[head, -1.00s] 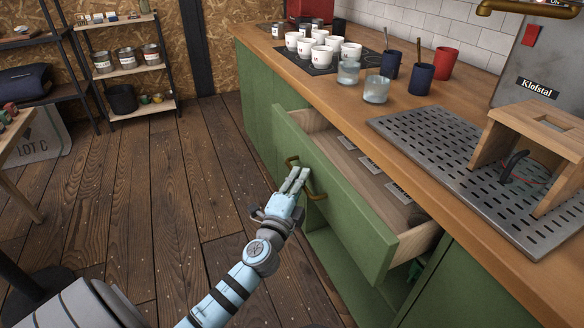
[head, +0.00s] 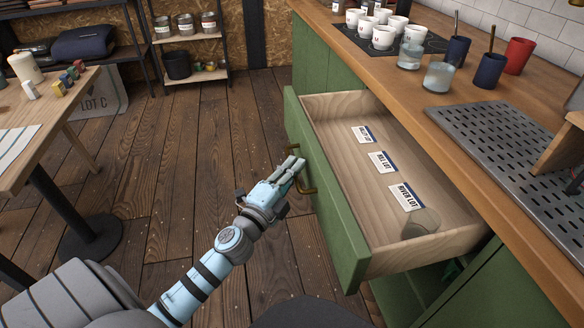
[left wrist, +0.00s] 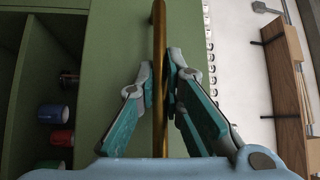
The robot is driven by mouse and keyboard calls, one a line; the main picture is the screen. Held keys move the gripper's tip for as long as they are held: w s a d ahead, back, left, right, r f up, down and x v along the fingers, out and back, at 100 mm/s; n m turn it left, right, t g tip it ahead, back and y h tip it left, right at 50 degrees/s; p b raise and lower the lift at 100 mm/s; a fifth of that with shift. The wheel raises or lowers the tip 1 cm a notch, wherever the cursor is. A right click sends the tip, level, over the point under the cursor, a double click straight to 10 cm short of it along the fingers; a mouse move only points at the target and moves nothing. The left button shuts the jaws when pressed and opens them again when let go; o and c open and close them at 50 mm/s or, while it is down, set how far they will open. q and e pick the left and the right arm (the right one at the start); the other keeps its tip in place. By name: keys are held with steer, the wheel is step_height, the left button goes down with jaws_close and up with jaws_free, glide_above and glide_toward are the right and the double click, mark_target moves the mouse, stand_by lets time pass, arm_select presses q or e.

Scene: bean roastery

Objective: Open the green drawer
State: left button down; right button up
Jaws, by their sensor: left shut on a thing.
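The green drawer (head: 322,200) is pulled well out of the counter in the head view. Its pale wooden inside shows several labelled cards (head: 381,162) and a clear round item (head: 421,222) near its front right corner. My left gripper (head: 297,166) is shut on the brass handle (head: 307,184) on the drawer's front. In the left wrist view the fingers (left wrist: 160,88) close from both sides on the brass bar (left wrist: 159,40), with the green front (left wrist: 112,40) behind it. My right gripper is in neither view.
The wooden counter (head: 405,92) carries white cups (head: 383,38), glasses (head: 438,77), dark blue cups (head: 489,71), a red cup (head: 518,56) and a perforated metal tray (head: 480,125). A table (head: 50,120) stands at left. Wooden floor is clear between.

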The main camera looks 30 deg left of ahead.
arm_select(q)
steer(key=shift+f, duration=0.15)
steer(key=c, duration=1.7)
jaws_free()
steer(key=s, duration=0.4)
steer(key=s+f, duration=0.1)
steer(key=s, duration=0.7)
steer(key=shift+d+f, duration=0.15)
steer(key=shift+f, duration=0.05)
